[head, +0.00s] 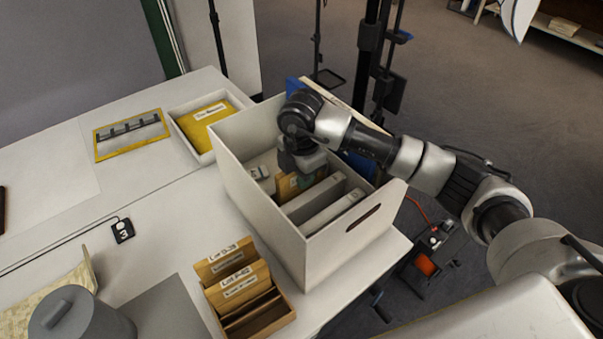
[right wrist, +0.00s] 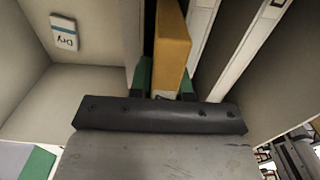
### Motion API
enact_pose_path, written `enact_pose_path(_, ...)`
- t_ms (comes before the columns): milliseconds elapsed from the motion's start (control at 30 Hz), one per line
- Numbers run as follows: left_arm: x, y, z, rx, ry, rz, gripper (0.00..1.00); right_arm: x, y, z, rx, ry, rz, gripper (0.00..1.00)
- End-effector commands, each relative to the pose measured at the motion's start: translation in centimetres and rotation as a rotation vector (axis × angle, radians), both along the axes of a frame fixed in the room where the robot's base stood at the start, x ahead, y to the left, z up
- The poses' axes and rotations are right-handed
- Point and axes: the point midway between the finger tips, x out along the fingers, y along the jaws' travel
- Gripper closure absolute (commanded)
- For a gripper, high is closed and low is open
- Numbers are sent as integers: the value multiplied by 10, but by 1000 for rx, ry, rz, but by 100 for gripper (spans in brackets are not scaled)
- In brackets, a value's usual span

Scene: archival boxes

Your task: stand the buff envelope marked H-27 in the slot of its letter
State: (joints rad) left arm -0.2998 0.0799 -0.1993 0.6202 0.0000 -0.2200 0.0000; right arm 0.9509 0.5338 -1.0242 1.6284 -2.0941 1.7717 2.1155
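A buff envelope (right wrist: 172,45) stands between the green-tipped fingers of my right gripper (right wrist: 165,88), which looks shut on it. Its marking cannot be read. In the head view my right gripper (head: 298,178) reaches down inside the large white box (head: 250,205), and part of the buff envelope (head: 286,188) shows below it. Pale dividers (head: 334,212) split the box into slots. The envelope is upright among them; its lower end is hidden, so I cannot tell which slot it is in or whether it touches the bottom. My left gripper is not in view.
A wooden rack (head: 262,318) with more buff envelopes stands in front of the box. A grey lidded pot (head: 80,318) stands front left.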

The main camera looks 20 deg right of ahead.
Motion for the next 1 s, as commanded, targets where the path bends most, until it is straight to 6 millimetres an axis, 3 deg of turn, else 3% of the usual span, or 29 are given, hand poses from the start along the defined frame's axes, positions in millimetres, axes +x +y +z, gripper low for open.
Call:
enact_pose_path(33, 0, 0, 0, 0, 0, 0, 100, 0, 0, 0, 0, 0, 0, 74)
enact_pose_path(167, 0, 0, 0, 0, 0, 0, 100, 0, 0, 0, 0, 0, 0, 54)
enact_pose_path(533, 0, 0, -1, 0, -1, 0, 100, 1, 0, 6, 2, -2, 0, 54)
enact_pose_path(1000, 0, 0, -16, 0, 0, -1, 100, 1, 0, 90, 0, -4, 0, 54)
